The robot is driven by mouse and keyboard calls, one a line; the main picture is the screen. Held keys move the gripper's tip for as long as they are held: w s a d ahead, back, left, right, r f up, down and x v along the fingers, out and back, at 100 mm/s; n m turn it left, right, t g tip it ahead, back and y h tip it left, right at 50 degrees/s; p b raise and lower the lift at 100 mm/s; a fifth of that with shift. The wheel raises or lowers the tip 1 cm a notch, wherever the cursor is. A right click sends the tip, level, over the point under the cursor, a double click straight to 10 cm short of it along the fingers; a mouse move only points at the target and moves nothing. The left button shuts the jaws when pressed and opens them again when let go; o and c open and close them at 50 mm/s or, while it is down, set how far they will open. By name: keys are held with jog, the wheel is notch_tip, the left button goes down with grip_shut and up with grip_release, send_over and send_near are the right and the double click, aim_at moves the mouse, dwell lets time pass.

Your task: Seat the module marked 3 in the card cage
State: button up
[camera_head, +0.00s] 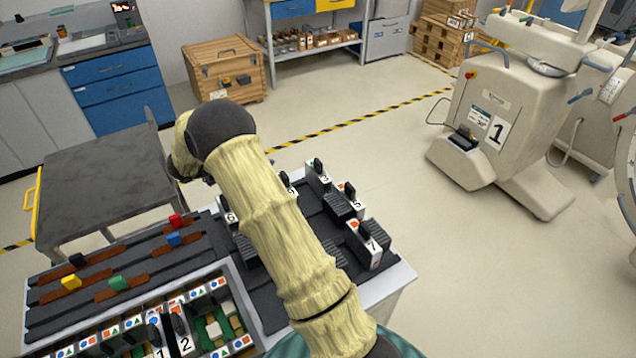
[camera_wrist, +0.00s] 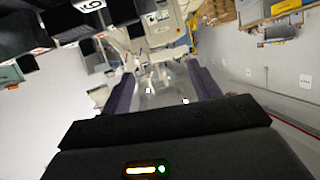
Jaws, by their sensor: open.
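The module marked 3 (camera_head: 320,176) stands upright at the back of the dark rack, right of my arm, with a black handle on top. The card cage (camera_head: 246,292) is at the lower left, partly cut off by the frame's bottom edge. Modules marked 1 (camera_head: 158,342) and 2 (camera_head: 184,335) stand in it, and an opening with green inside shows right of module 2. My gripper (camera_wrist: 160,74) is open in the wrist view, with nothing between its fingers. In the head view my sleeved arm mostly hides it, well left of module 3.
Modules marked 5 (camera_head: 354,202) and 7 (camera_head: 368,246) stand near module 3; another (camera_head: 231,216) stands left of my arm. Coloured blocks sit on a slotted dark panel (camera_head: 60,318) behind the cage. A bare grey cart (camera_head: 105,185) stands at left.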

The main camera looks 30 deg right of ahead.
jog(key=shift+s+a+f+m+g, duration=0.2)
jog(key=shift+s+f+m+g, duration=0.3)
jog(key=shift+s+f+g, duration=0.6)
jog(key=shift+w+d+r, duration=0.1)
jog(key=shift+r, duration=0.15)
jog(key=p, duration=0.3)
send_near(316, 162)
jog(key=x, duration=0.3)
jog(key=shift+w+d+f, duration=0.1)
jog(key=p+x, duration=0.2)
jog(key=x, duration=0.2)
jog(key=shift+d, duration=0.2)
jog(key=shift+d+f, duration=0.1)
jog(key=shift+d, duration=0.35)
jog(key=shift+c, duration=0.4)
